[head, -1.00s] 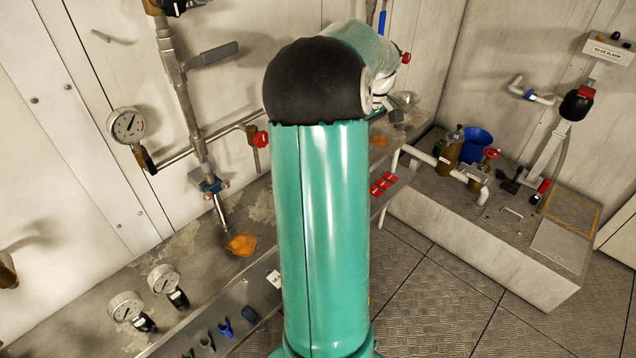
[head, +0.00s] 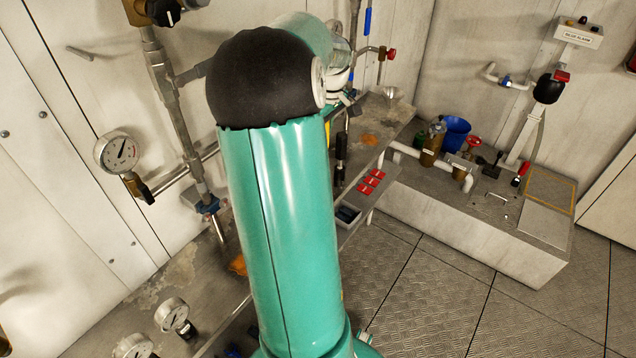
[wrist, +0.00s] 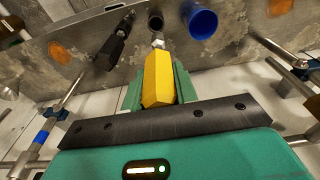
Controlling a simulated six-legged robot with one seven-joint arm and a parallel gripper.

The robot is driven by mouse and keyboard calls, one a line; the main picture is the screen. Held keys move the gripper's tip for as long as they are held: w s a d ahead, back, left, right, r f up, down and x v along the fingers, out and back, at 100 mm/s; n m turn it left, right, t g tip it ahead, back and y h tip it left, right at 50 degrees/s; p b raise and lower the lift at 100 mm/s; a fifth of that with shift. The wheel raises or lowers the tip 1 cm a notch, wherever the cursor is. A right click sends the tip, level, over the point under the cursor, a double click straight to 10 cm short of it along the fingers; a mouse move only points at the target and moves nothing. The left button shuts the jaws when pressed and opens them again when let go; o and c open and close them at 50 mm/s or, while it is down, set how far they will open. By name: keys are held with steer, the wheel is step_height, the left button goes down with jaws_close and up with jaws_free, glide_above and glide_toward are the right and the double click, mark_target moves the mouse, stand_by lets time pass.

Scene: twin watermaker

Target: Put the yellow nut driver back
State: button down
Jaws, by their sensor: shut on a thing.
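The yellow nut driver (wrist: 157,78) is between the green fingers of my gripper (wrist: 158,88) in the wrist view. Its handle fills the gap and its short metal tip points to the top of the picture. Beyond the tip is a dark round opening (wrist: 155,21) in the grey ledge; tip and opening look apart, but the depth is hard to judge. A blue round holder (wrist: 201,20) is to the right of it and a black-handled tool (wrist: 115,42) to the left. In the head view my arm hides most of the gripper; a sliver of yellow shows beside it.
In the head view, red pieces (head: 371,181) sit on the ledge along the bench. Pressure gauges (head: 117,152) and pipes line the left wall. A plinth with a blue bucket (head: 456,131) stands at the back right. The plate floor (head: 420,290) in front is clear.

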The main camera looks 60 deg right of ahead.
steer(key=f, duration=0.6)
steer(key=shift+s+d+f, duration=0.1)
steer(key=shift+s+f, duration=0.05)
steer(key=shift+s, duration=0.2)
step_height(320, 180, down, 3)
steer(key=shift+f, duration=0.2)
steer(key=c, duration=1.1)
jaws_free()
steer(key=shift+w, duration=0.1)
steer(key=r, duration=0.4)
steer(key=s+r, duration=0.1)
steer(key=r, duration=0.7)
steer(key=shift+s, duration=0.2)
